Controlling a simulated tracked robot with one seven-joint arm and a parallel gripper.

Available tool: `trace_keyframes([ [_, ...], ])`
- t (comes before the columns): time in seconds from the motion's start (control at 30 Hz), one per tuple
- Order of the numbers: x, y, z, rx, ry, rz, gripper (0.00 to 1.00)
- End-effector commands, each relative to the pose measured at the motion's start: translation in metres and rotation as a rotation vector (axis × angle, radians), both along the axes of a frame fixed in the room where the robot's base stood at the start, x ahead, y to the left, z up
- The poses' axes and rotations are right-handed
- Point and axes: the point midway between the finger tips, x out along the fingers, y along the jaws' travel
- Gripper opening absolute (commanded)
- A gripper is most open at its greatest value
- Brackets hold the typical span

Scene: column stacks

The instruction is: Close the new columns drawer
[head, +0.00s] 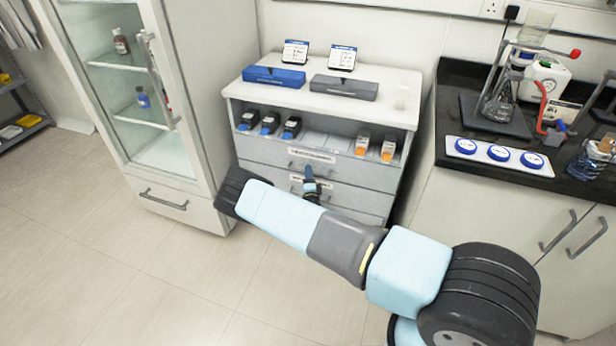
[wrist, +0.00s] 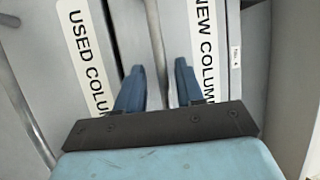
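The new columns drawer (wrist: 225,85) is a grey drawer front with a white "NEW COLUM..." label, on the right in the wrist view. A bar handle (wrist: 154,35) runs beside that label, between my fingers. My gripper (wrist: 157,75) has its two blue fingers apart, one on each side of the handle; I cannot tell whether they touch it. In the head view my gripper (head: 309,172) is at the front of the white cabinet (head: 262,152), around its upper labelled drawers. How far the drawer stands out is hard to tell.
The "USED COLU..." label (wrist: 82,50) and another handle (wrist: 22,105) lie left in the wrist view. A glass-door cabinet (head: 125,90) stands left and a black lab bench (head: 450,120) right. The floor in front is clear.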

Motion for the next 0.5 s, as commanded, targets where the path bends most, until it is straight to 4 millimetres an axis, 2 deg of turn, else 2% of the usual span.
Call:
trace_keyframes([
  [0.27, -0.007, 0.001, -0.001, 0.000, 0.000, 0.001, 0.37],
  [0.5, -0.045, -0.001, -0.009, -0.003, 0.001, 0.003, 0.37],
])
